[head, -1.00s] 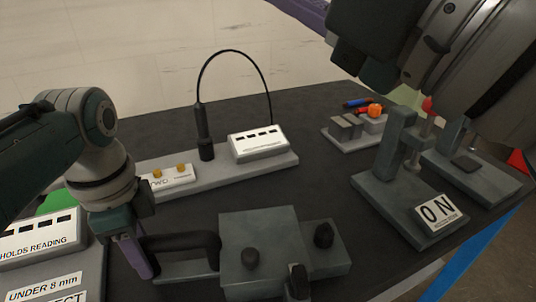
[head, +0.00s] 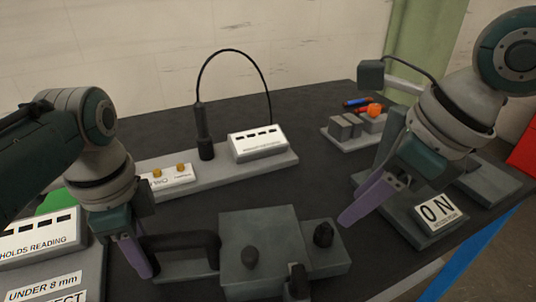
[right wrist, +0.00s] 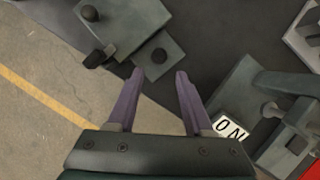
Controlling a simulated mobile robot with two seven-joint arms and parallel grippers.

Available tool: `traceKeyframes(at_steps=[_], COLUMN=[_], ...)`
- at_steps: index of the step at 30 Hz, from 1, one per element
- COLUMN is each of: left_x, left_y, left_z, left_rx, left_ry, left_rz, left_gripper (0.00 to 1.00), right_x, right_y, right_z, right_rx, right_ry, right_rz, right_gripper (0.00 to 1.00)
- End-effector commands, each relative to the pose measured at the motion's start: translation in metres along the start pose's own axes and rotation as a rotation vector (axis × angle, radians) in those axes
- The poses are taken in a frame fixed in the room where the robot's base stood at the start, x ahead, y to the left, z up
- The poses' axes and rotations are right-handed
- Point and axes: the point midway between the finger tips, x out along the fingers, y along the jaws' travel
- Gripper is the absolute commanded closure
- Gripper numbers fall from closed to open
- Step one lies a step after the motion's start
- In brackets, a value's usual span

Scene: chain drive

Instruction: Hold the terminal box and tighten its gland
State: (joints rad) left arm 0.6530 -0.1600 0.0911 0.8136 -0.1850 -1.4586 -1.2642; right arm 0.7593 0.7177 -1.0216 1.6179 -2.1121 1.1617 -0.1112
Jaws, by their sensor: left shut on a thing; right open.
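The terminal box (head: 262,225) is a grey-green block at the front centre, with a dark handle (head: 185,241) on its left. My left gripper (head: 146,270) is shut on this handle. A dark knob (head: 250,257) stands on the box top, another knob (head: 323,235) on the lower block to its right, and a small dark fitting (head: 297,278) at its front; I cannot tell which is the gland. My right gripper (head: 346,222) is open and empty, right of the box. In the right wrist view its fingertips (right wrist: 159,74) point towards the right-hand knob (right wrist: 159,56), apparently without touching it.
An "ON" stand (head: 425,238) is close to the right of my right gripper. Behind the box is a grey rail with a black cable loop (head: 232,53) and a white labelled block (head: 258,145). A tray with an orange piece (head: 375,111) lies further back.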

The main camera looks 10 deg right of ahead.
Motion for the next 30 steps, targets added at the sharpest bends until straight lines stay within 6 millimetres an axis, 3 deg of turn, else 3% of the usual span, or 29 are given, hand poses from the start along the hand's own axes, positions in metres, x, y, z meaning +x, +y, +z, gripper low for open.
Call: traceKeyframes(at_steps=[6,12,26,30], left_x=[0.000,0.000,0.000,0.000], left_y=[0.000,0.000,0.000,0.000], left_z=[0.000,0.000,0.000,0.000], left_rx=[-0.002,-0.002,-0.002,-0.002], left_ry=[0.000,0.000,0.000,0.000], left_rz=[0.001,0.002,0.002,0.002], left_gripper=[1.00,1.00,1.00,1.00], right_x=[0.048,0.073,0.083,0.083], right_y=[0.002,0.001,0.002,0.002], right_z=[0.001,0.001,0.001,0.001], right_rx=[0.004,0.003,0.000,0.001], right_ry=[0.000,-0.002,-0.003,-0.003], right_rz=[0.005,0.004,0.003,0.003], right_gripper=[0.49,0.49,0.49,0.63])
